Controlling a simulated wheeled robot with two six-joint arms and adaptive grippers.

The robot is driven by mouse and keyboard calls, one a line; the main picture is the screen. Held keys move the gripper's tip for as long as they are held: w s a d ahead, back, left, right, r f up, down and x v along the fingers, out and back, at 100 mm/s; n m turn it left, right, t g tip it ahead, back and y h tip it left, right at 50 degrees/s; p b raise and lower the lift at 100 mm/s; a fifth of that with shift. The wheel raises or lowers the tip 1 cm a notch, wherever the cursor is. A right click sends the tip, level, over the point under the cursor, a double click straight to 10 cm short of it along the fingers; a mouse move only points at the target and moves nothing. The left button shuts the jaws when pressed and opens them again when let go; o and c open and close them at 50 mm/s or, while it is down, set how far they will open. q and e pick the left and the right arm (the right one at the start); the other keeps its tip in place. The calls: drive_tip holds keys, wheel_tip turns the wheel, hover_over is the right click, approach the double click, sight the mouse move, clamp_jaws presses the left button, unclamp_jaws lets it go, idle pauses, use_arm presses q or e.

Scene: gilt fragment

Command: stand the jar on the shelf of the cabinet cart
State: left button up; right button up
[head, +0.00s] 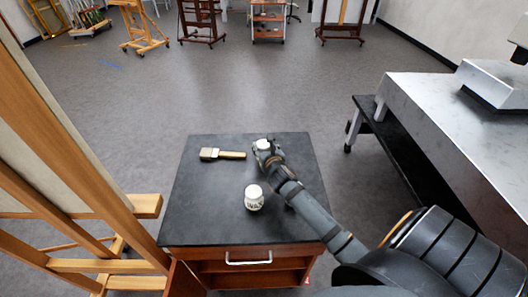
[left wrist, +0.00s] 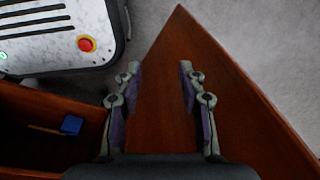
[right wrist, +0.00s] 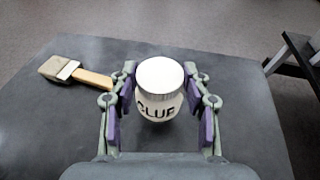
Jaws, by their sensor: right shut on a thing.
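My right gripper (right wrist: 160,100) is shut on a white jar (right wrist: 160,78) with "GLUE" lettering and a white lid. The held jar (head: 262,144) is upright at the far part of the cabinet cart's dark top (head: 210,190); I cannot tell whether it touches the top. A second white lettered jar (head: 254,198) stands nearer the front. The cart's shelf opening (head: 250,279) shows below a drawer with a pale handle, its door (head: 182,278) swung out at left. My left gripper (left wrist: 157,85) is open and empty above a reddish-brown wooden panel (left wrist: 160,130).
A flat brush (head: 222,154) lies on the cart top, left of the held jar. A blue item (left wrist: 71,124) lies inside the wooden compartment in the left wrist view. A wooden easel (head: 80,150) stands close at left, a metal table (head: 450,125) at right.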

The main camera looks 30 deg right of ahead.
drive_tip(key=s+a+r, duration=0.5)
drive_tip(key=s+r, duration=0.5)
drive_tip(key=s, duration=0.3)
drive_tip(key=shift+s+r+p, duration=0.15)
drive_tip(key=shift+r+p, duration=0.15)
drive_tip(key=shift+p, duration=0.15)
